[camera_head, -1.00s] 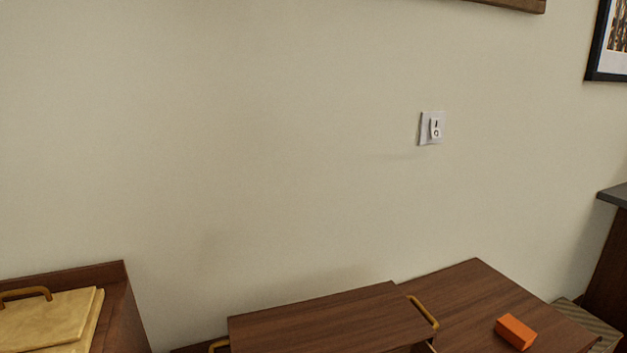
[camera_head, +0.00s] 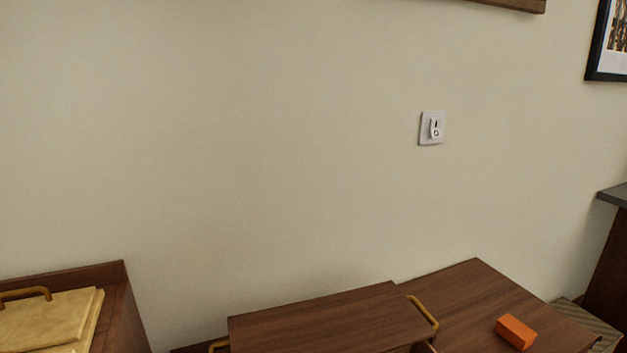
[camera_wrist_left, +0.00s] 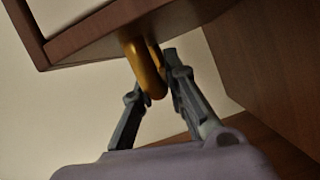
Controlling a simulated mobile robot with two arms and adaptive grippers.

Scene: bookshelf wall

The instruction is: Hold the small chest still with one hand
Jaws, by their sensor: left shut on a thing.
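The small chest (camera_head: 330,318) is a dark brown wooden box at the bottom of the head view, on a wooden top. It has a brass handle (camera_head: 424,312) on its right side and another handle (camera_head: 218,345) on its left side. Its lower part is cut off by the frame edge. In the left wrist view, my left gripper (camera_wrist_left: 158,82) is shut on a brass-coloured handle (camera_wrist_left: 142,62) under the brown wooden body of the chest (camera_wrist_left: 120,28). My left gripper does not show in the head view. My right gripper is in neither view.
An orange block (camera_head: 516,332) lies on the wooden top (camera_head: 480,290) to the right of the chest. A brown box (camera_head: 125,300) with yellowish contents stands at the left. A white switch (camera_head: 432,128) is on the wall behind.

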